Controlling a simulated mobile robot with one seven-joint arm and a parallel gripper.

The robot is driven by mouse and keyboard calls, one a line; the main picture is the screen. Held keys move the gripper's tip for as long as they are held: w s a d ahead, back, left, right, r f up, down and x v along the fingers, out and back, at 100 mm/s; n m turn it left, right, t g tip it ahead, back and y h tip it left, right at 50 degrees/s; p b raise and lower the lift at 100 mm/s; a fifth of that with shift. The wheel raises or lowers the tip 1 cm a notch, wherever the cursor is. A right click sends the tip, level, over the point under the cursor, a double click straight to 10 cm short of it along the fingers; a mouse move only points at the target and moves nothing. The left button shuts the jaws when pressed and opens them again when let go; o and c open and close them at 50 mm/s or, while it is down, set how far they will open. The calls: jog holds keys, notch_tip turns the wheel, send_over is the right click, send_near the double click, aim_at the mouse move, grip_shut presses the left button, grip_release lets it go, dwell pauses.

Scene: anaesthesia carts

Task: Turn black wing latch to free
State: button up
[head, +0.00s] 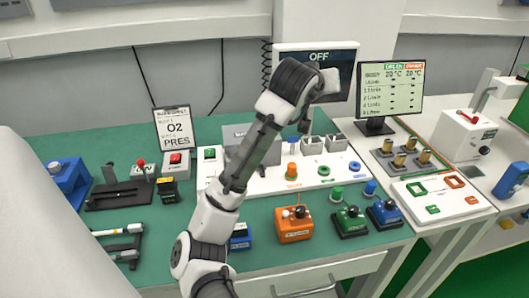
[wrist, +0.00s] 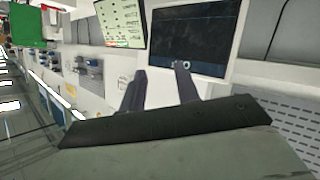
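I cannot clearly make out the black wing latch in either view. A small black knob (head: 484,150) sits on the white box at the far right, but I cannot tell whether it is the latch. My gripper (wrist: 162,82) shows two dark fingers apart in the wrist view, with nothing visible between them. One fingertip overlaps the lower edge of the dark screen (wrist: 205,30) in that view. In the head view my arm bends over the back of the bench and hides most of the gripper and part of the grey box (head: 236,131) behind it.
A display (head: 391,88) stands at the back right. A white tray of fittings (head: 330,182) lies mid-bench.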

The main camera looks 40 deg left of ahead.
jog(key=s+a+f+n+g+p, duration=0.1)
jog(key=s+a+f+n+g, duration=0.1)
jog(key=s+a+f+g, duration=0.45)
jog(key=s+a+f+n+g, duration=0.2)
jog(key=s+f+g, duration=0.2)
jog(key=f, duration=0.5)
jog(key=p+x, duration=0.1)
jog(key=x, duration=0.3)
jog(key=p+x, duration=0.1)
jog(key=x, duration=0.3)
jog(key=p+x, duration=0.1)
jog(key=x, duration=0.3)
jog(key=shift+w+p, duration=0.4)
jog(key=shift+w+a+f, duration=0.15)
jog(key=shift+a+f, duration=0.05)
jog(key=shift+f, duration=0.3)
grip_shut()
